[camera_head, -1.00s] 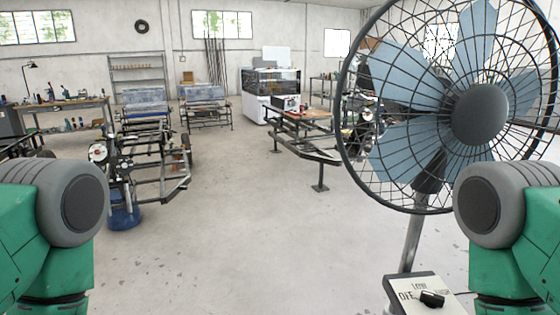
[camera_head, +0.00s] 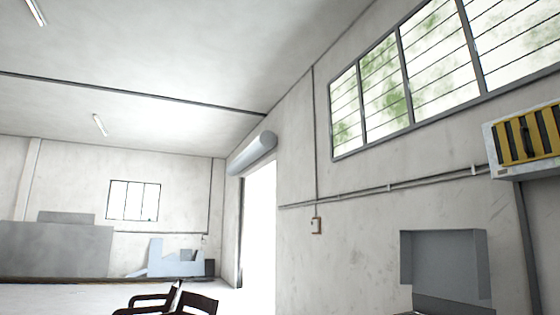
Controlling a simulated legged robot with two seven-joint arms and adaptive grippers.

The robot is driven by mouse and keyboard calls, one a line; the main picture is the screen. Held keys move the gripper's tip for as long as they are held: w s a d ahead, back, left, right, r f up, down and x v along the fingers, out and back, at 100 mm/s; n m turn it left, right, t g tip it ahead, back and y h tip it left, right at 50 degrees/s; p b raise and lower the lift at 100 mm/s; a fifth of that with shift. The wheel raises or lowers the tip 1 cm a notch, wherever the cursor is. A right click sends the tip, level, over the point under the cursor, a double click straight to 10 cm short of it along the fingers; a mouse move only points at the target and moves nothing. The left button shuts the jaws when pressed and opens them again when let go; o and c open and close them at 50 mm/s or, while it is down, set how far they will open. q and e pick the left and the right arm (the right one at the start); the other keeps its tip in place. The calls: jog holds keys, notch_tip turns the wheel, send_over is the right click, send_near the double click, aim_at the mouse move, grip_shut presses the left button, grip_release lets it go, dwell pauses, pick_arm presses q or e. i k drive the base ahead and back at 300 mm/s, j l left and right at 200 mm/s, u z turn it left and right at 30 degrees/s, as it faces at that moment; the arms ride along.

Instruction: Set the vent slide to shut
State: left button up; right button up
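A white wall-mounted box with yellow slats, which looks like the vent (camera_head: 497,170), is at the right edge of the head view, high on the wall and partly cut off by the frame. Dark gaps show between its upright yellow slats (camera_head: 547,128). A small dark piece (camera_head: 526,137) stands across the slats, perhaps the slide's handle; I cannot tell its setting for sure. Neither of my grippers is in view.
A long barred window (camera_head: 400,80) is left of the vent. A grey recessed box (camera_head: 445,265) is below it. A bright doorway (camera_head: 259,225) with a rolled shutter (camera_head: 252,153) is at centre. Dark chairs (camera_head: 195,303) stand at the bottom.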

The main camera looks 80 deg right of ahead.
aim_at(529, 135)
jog(key=k+z, duration=0.1)
jog(key=z, duration=0.4)
jog(key=k+l+z, duration=0.1)
jog(key=z, duration=0.35)
jog(key=l+z, duration=0.15)
jog(key=z, duration=0.35)
jog(key=k+l+z, duration=0.1)
jog(key=z, duration=0.4)
jog(key=l+z, duration=0.2)
jog(key=z, duration=0.25)
jog(key=l+z, duration=0.15)
jog(key=z, duration=0.35)
jog(key=l+z, duration=0.15)
jog(key=z, duration=0.35)
jog(key=l+z, duration=0.1)
jog(key=z, duration=0.35)
jog(key=i, duration=0.05)
